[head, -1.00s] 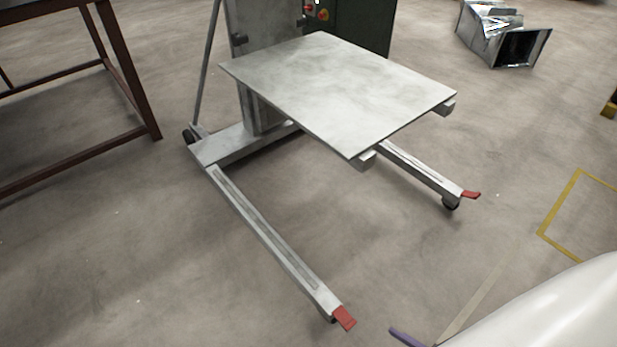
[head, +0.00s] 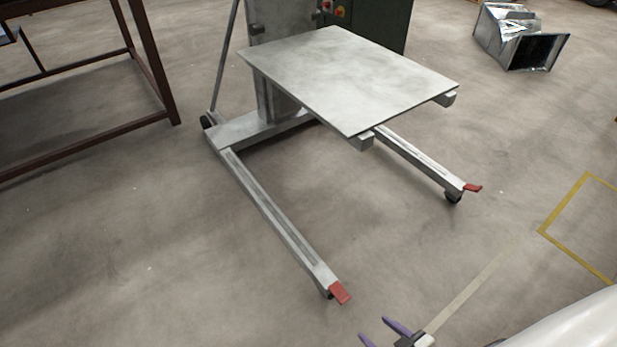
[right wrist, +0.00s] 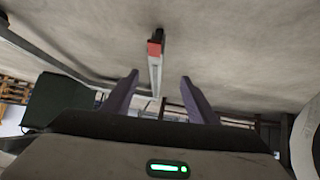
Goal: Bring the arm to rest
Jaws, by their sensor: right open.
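My right gripper (head: 384,333) shows at the bottom of the head view, with two purple fingers spread apart and nothing between them. In the right wrist view its fingers (right wrist: 160,97) also stand apart, empty. A white rounded part of my right arm fills the lower right corner of the head view. The gripper is over open floor, in front of the lift cart's near leg and apart from it. My left gripper is not in view.
A grey wheeled lift cart with a bare flat platform (head: 350,78) stands ahead, its red-tipped legs (head: 340,293) reaching toward me. A dark red steel frame (head: 152,65) is at left. A metal duct piece (head: 520,38) lies at back right. Yellow floor lines (head: 562,205) mark the right.

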